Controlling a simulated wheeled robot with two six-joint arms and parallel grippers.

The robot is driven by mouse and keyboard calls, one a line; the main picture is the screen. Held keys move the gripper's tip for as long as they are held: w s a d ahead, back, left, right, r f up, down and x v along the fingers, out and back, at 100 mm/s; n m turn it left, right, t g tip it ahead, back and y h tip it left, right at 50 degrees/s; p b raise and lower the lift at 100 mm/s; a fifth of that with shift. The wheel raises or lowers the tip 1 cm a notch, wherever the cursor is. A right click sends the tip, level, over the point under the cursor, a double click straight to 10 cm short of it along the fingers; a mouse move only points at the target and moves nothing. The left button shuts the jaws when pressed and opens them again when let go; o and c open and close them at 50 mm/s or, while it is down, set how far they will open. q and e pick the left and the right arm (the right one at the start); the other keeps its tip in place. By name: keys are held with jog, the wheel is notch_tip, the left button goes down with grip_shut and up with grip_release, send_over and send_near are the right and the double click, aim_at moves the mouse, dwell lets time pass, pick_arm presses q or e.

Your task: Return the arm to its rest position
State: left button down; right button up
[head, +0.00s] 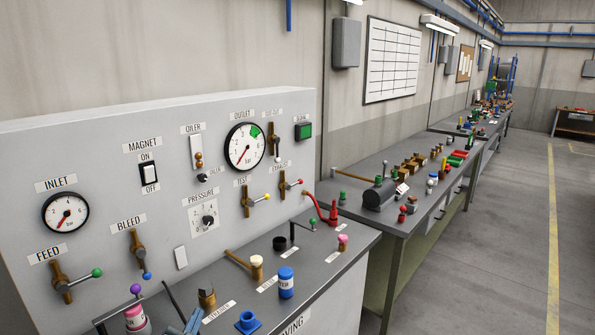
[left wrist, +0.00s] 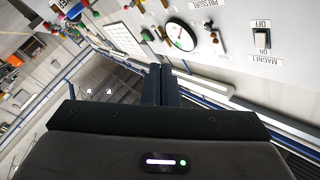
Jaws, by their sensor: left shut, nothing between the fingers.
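My left gripper (left wrist: 160,72) shows in the left wrist view with its two dark fingers pressed together and nothing between them. In the head view, a blue-grey tip at the bottom edge (head: 190,321) appears to be part of this gripper, low over the front of the bench; the rest of the arm is out of the picture. The wrist picture is turned over, with the grey gauge panel (left wrist: 222,60) along its top. The gripper appears apart from the panel. My right gripper is in neither view.
The upright panel (head: 105,165) carries gauges, a magnet switch (head: 149,172) and several valve levers. The bench below holds a blue-capped bottle (head: 286,284), a white-topped brass fitting (head: 257,268) and a blue square part (head: 248,321). More benches (head: 400,212) line the wall; the floor (head: 500,250) is clear.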

pick_arm(q)
jog(key=s+d+f+g+h, duration=0.2)
jog(key=s+d+f+g, duration=0.15)
jog(key=s, duration=0.55)
jog(key=s+d+f+g+h, duration=0.1)
jog(key=s+d+f+g, duration=0.1)
jog(key=s+f+g, duration=0.5)
jog(key=s+a+n+g+y, duration=0.2)
jog(key=s+a+n+y, duration=0.15)
jog(key=s, duration=0.75)
jog(key=s+a+n+g+y, duration=0.2)
jog(key=s+a+n+g, duration=0.15)
jog(key=s, duration=0.75)
notch_tip(320, 180, down, 38)
jog(key=s+a+g+b, duration=0.1)
jog(key=a+b, duration=0.2)
jog(key=b, duration=0.5)
jog(key=s+f+b, duration=0.3)
jog(key=s+f, duration=0.6)
jog(key=f, duration=0.3)
jog(key=s+f+n+g+b, duration=0.1)
jog(key=s+f+b, duration=0.2)
jog(key=s+f, duration=0.6)
notch_tip(320, 180, down, 4)
jog(key=shift+s+a, duration=0.25)
jog(key=shift+a, duration=0.2)
